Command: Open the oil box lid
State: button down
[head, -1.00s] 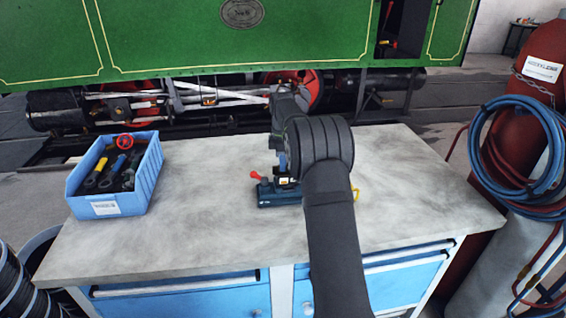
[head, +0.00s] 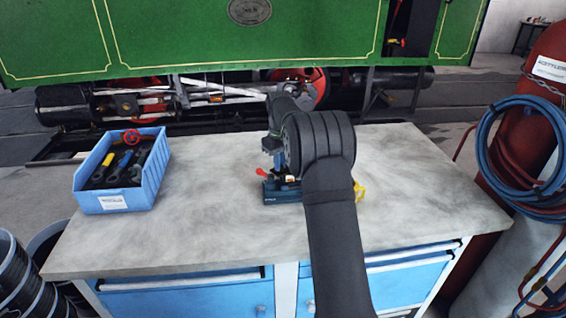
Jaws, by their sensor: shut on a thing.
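A low dark blue unit (head: 283,194), which I take to be the oil box, sits on the bench near its middle. A red knob (head: 262,171) stands at its left end, and a yellow piece (head: 359,190) shows at its right, beyond my arm. My gripper (head: 277,168) points down over the unit's left half, close to its top, just right of the red knob. It is shut on a part there. My wrist and forearm cover the unit's right half. The fingertips are too small and partly hidden, so I cannot tell the lid's angle.
The grey workbench (head: 205,235) is clear around the unit. A blue bin (head: 115,202) of tools stands at the left. A green steam tram (head: 180,40) stands behind. A red gas cylinder (head: 535,125) with blue hose coils (head: 490,175) stands off the bench's right end.

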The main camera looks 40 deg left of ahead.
jog(key=m, duration=0.2)
jog(key=a+m, duration=0.1)
jog(key=m, duration=0.2)
jog(key=shift+s+a+m, duration=0.3)
jog(key=shift+s+a, duration=0.05)
dwell(0.4)
jog(key=c, duration=1.5)
grip_release()
jog(key=shift+r, duration=0.15)
notch_tip(320, 180, up, 17)
jog(key=shift+r, duration=0.1)
notch_tip(320, 180, down, 18)
jog(key=shift+r, duration=0.25)
